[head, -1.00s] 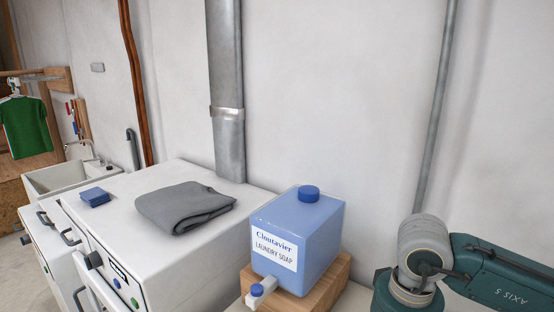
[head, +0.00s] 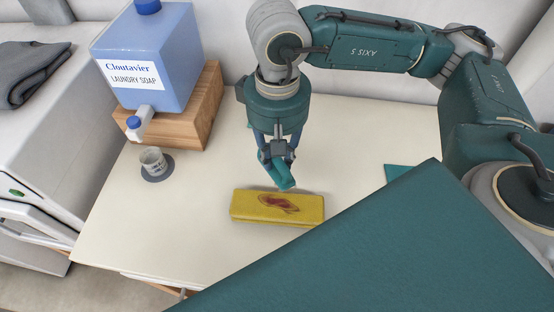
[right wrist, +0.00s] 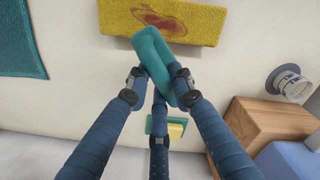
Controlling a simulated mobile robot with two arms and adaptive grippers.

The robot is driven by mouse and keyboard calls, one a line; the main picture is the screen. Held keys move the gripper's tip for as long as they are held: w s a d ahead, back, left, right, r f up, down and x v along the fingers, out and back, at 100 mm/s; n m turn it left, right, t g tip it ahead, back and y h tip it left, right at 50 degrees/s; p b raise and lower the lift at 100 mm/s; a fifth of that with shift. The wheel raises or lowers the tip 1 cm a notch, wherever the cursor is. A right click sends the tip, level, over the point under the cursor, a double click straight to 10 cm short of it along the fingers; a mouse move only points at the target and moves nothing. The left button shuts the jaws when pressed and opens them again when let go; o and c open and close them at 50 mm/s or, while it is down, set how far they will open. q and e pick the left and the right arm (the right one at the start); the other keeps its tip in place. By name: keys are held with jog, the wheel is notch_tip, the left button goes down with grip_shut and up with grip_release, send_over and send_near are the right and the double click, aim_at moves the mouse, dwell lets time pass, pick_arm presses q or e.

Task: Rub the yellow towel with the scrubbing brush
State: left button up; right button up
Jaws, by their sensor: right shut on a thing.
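The yellow towel (head: 248,207) lies folded on the cream worktop, with a reddish-brown stain on top. It also shows at the top of the right wrist view (right wrist: 205,28). My right gripper (head: 277,160) is shut on a teal object, seemingly the scrubbing brush (head: 281,178), just behind the towel's far edge. In the right wrist view the brush (right wrist: 152,55) slants between the fingers, its end overlapping the towel's edge. I cannot tell whether they touch. Bristles are not visible. My left gripper is not in view.
The blue laundry soap container (head: 150,60) stands on a wooden block (head: 190,118) at left. A small cup (head: 152,160) sits on a grey coaster under its spout. A teal cloth (head: 398,173) lies right of the towel. A small teal-and-yellow item (right wrist: 175,131) lies behind my gripper.

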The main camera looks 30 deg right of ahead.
aim_at(286, 186)
jog(key=shift+s+a+b, duration=0.2)
jog(key=shift+s, duration=0.7)
jog(key=shift+s+a+b, duration=0.25)
jog(key=shift+s, duration=0.6)
jog(key=shift+s+a+b, duration=0.2)
jog(key=shift+s, duration=0.7)
jog(key=shift+f+b, duration=0.75)
jog(key=shift+b, duration=0.45)
jog(key=shift+f, duration=0.15)
jog(key=shift+f+b, duration=0.65)
jog(key=shift+b, duration=0.5)
jog(key=shift+f+b, duration=0.35)
jog(key=shift+b, duration=0.4)
